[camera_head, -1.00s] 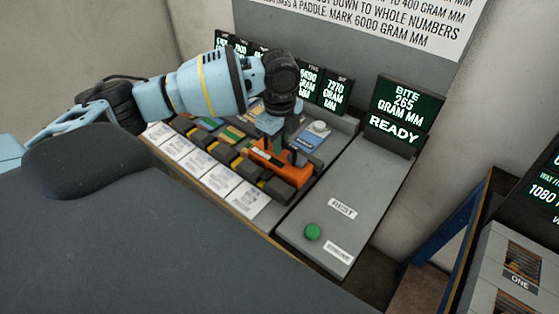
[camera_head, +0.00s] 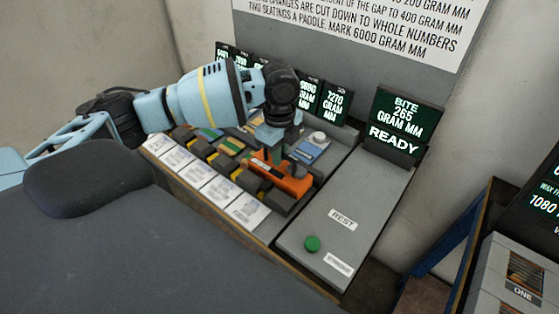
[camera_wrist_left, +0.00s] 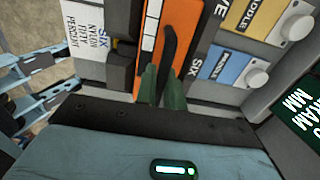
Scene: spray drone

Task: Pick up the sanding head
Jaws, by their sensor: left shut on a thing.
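The orange tool (camera_head: 290,184), which I take to be the sanding head, lies at the right end of the row of tools on the bench. It has a dark raised bar on top. My left gripper (camera_head: 273,156) comes down on it from above and is shut on that bar. In the left wrist view, the green fingers (camera_wrist_left: 164,88) close on the dark bar of the orange body (camera_wrist_left: 186,18). The tool still sits in the row. My right gripper is in neither view.
White label cards (camera_head: 206,188) line the front of the row. A grey slab (camera_head: 350,190) with a green button (camera_head: 312,243) is right. Lit screens (camera_head: 405,118) stand behind.

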